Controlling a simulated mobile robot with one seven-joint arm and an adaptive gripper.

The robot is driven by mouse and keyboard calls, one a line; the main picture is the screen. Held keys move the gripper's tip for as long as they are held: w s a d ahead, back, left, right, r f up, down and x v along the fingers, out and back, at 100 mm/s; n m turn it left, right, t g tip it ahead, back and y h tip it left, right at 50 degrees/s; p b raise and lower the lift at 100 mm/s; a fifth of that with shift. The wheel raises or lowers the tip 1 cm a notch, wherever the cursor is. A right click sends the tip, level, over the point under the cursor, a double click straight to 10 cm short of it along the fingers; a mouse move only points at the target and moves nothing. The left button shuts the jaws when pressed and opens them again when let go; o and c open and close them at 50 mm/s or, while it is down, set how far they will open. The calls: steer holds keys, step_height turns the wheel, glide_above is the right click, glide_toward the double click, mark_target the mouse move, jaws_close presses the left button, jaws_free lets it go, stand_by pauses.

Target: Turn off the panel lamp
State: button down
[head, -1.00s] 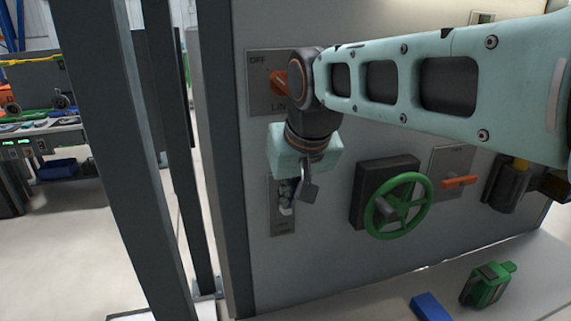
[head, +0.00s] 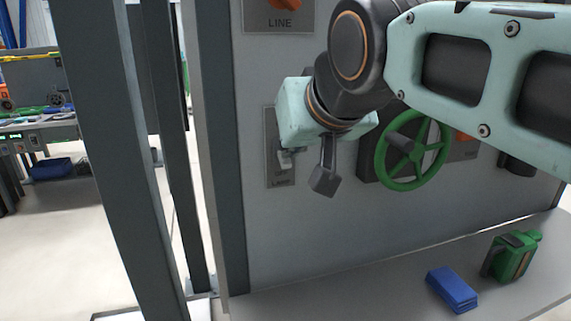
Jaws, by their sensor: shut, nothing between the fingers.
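The lamp switch plate (head: 271,150) is a narrow grey plate on the panel, left of the middle in the head view. A pale toggle (head: 286,160) sticks out from its lower part, and my gripper's body hides part of the plate's upper right. The label under the toggle is too small to read surely. My gripper (head: 323,182) is shut and empty. Its dark fingertips hang down just right of the toggle and slightly lower, apart from it in the picture. It seems nearer to the camera than the panel. No lit lamp is visible.
An orange knob (head: 285,3) on a plate marked LINE sits above. A green handwheel (head: 381,160) is right of my gripper. A blue block (head: 453,290) and a green device (head: 513,258) lie on the ledge below. Grey posts (head: 131,160) stand at the left.

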steer(key=shift+w+r, duration=0.15)
steer(key=shift+r, duration=0.05)
steer(key=shift+w+a+r+p, duration=0.2)
steer(key=shift+w+r+p, duration=0.15)
steer(key=shift+w, duration=0.3)
steer(key=shift+s, duration=0.1)
